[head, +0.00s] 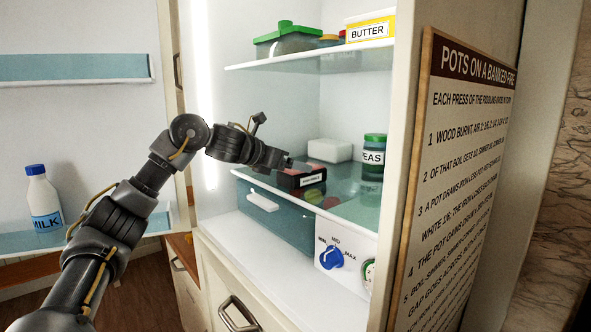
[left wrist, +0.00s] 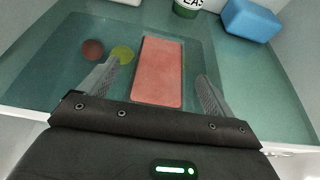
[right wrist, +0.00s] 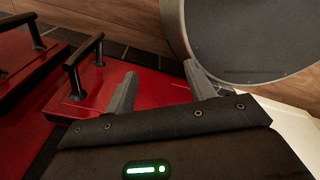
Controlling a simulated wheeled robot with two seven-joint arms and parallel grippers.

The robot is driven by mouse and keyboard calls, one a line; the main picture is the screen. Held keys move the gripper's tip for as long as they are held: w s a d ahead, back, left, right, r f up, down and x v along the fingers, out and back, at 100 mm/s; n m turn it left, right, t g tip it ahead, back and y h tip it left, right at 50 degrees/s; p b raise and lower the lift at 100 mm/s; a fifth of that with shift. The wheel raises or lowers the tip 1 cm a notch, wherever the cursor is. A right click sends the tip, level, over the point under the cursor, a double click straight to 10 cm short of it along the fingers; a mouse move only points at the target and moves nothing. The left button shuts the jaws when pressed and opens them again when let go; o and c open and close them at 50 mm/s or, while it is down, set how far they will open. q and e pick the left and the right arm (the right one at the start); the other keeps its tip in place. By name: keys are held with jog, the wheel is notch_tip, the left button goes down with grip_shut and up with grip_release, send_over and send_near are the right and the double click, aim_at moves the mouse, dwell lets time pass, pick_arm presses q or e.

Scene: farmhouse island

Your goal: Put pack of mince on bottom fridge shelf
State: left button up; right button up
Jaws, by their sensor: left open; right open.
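My left gripper (left wrist: 157,71) is open, with one finger on each side of the pack and visible gaps to both. In the head view my left arm reaches into the fridge, its gripper (head: 286,161) just at the pack. My right gripper (right wrist: 160,70) is open and empty, outside the fridge.
A white block (head: 330,150) and a PEAS jar (head: 374,153) stand behind the pack; a blue box (left wrist: 250,19) is beside them. The upper shelf (head: 300,62) holds butter. A drawer (head: 275,215) sits below. Red panels with black handles (right wrist: 84,62) are near my right gripper.

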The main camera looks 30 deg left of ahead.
pick_arm(q)
jog(key=b+v, duration=0.2)
jog(key=v, duration=0.7)
jog(key=shift+s, duration=0.2)
jog(key=shift+a, duration=0.1)
